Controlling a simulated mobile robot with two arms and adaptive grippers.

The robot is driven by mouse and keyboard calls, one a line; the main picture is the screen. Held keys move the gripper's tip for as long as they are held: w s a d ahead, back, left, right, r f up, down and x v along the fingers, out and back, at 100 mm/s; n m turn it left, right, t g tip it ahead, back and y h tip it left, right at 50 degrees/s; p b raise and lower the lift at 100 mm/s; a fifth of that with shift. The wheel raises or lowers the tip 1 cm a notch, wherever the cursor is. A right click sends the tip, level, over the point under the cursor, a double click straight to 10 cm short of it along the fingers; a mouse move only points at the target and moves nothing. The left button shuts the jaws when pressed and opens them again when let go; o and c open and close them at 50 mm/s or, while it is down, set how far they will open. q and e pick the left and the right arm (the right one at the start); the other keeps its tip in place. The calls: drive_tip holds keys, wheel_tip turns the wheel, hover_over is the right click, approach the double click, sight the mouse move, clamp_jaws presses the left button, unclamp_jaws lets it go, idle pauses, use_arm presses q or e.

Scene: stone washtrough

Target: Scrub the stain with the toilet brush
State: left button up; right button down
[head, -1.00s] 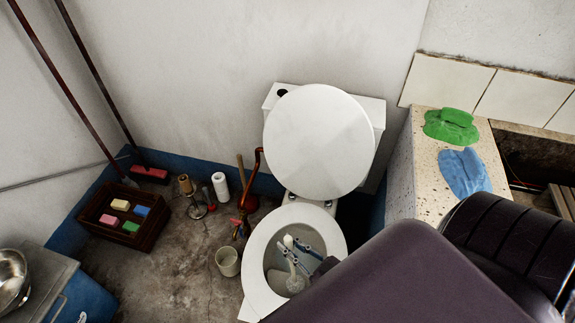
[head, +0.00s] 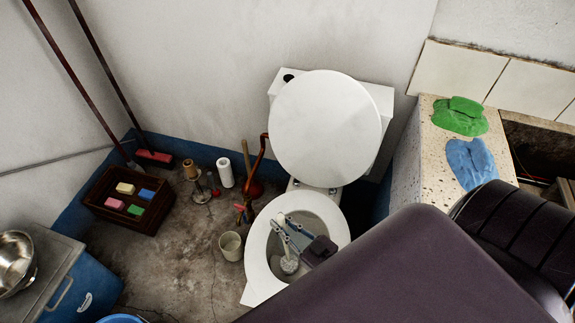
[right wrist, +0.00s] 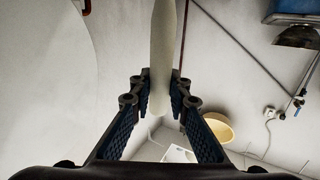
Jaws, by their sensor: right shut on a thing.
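The toilet (head: 262,243) stands against the back wall with its lid (head: 325,128) raised. My right gripper (head: 284,228) is over the toilet bowl, shut on the white handle of the toilet brush (head: 289,264). The brush's pale head hangs down inside the bowl. In the right wrist view the handle (right wrist: 162,55) runs between both fingers of the gripper (right wrist: 160,95). The stain cannot be made out; my arm and the brush cover part of the bowl. My left gripper is not in view.
A stone ledge (head: 412,165) with green and blue cloths is at right.

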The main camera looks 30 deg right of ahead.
drive_tip(key=shift+w+a, duration=0.25)
drive_tip(key=shift+w, duration=0.1)
drive_tip(key=shift+s+a, duration=0.15)
drive_tip(key=s+a, duration=0.3)
drive_tip(key=a, duration=0.1)
drive_tip(key=shift+s+a+f+p, duration=0.1)
drive_tip(key=shift+s+a+p, duration=0.15)
drive_tip(key=shift+s+p, duration=0.15)
idle(0.5)
wheel_tip(320, 180, up, 24)
drive_tip(key=p, duration=2.2)
drive_tip(key=shift+p, duration=0.35)
drive_tip(key=shift+w+a, duration=0.1)
